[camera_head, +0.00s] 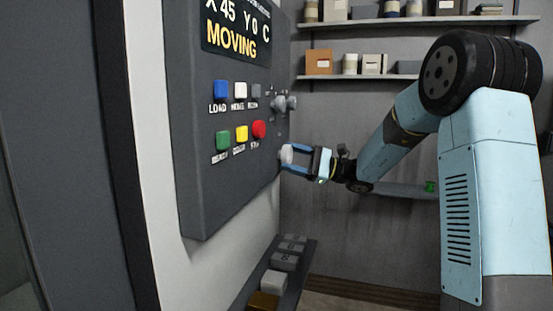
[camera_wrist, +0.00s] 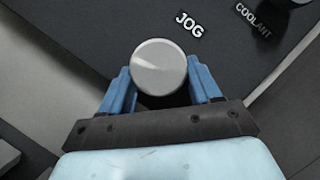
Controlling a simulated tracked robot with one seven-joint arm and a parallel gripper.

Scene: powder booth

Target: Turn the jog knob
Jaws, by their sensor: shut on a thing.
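The jog knob (camera_wrist: 159,67) is a round, light grey knob on the dark control panel, beside the label JOG (camera_wrist: 189,24) in the wrist view. In the head view the knob (camera_head: 287,153) sits at the lower right of the panel (camera_head: 225,185). My gripper (camera_wrist: 160,80) has its two blue fingers on either side of the knob and is shut on it. In the head view my gripper (camera_head: 293,156) reaches the knob from the right. The panel's display (camera_head: 236,35) reads MOVING.
Coloured buttons (camera_head: 240,132) and another grey knob (camera_head: 285,104) are on the panel near my gripper. A narrow ledge (camera_head: 266,262) with grey blocks lies below. Shelves (camera_head: 420,20) with boxes and jars line the back wall.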

